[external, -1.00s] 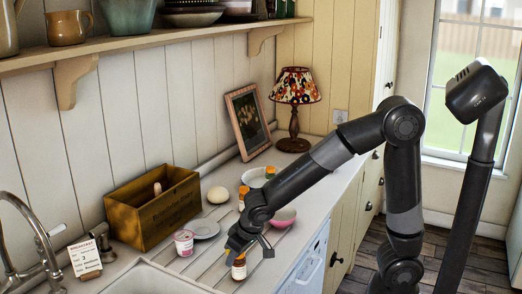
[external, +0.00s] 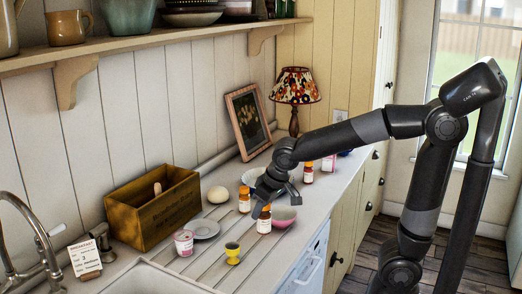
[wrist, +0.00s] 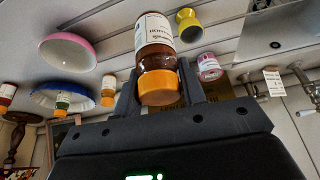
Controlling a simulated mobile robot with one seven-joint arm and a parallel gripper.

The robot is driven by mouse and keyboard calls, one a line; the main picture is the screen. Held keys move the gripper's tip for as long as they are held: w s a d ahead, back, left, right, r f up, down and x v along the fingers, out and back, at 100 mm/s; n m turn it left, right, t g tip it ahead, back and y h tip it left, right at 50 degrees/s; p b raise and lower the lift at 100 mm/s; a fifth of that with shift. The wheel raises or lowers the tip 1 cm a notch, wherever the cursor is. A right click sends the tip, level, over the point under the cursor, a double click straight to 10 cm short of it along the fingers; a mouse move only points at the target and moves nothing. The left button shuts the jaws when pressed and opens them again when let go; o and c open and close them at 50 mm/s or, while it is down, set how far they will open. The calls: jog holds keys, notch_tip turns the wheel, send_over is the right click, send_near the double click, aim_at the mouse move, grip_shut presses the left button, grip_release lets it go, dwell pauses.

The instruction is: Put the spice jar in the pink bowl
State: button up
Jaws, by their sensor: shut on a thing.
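My gripper (external: 274,204) is shut on a spice jar (external: 264,221), a brown jar with a white label and orange lid. The wrist view shows this jar (wrist: 155,40) between the fingers, lid toward my palm. It looks held above the counter, just left of the pink bowl (external: 286,218) in the external view. My arm partly covers the area behind the bowl.
Other orange-lidded jars stand behind, one (external: 244,200) left of my gripper. A white and blue bowl (external: 253,178), a wooden box (external: 155,212) and a lamp (external: 296,90) stand farther off.

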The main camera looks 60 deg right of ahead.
jog(key=s+d+r+m+g+h, duration=0.15)
jog(key=d+m, duration=0.25)
jog(key=d, duration=1)
jog(key=s+d+m+h, duration=0.1)
jog(key=s+d+m, duration=0.25)
jog(key=d, duration=1.15)
jog(key=shift+m, duration=0.35)
jog(key=shift+w+a+f, duration=1.3)
jog(key=shift+w+f, duration=0.2)
jog(key=shift+f, duration=0.35)
jog(key=shift+w+a+f, duration=1.3)
jog(key=shift+w+f, duration=0.2)
jog(key=shift+f, duration=0.4)
jog(key=shift+w+a+f, duration=1.3)
jog(key=shift+w+f, duration=0.2)
jog(key=shift+f, duration=0.35)
jog(key=shift+f, duration=0.15)
jog(key=o, duration=1)
jog(key=shift+o, duration=0.2)
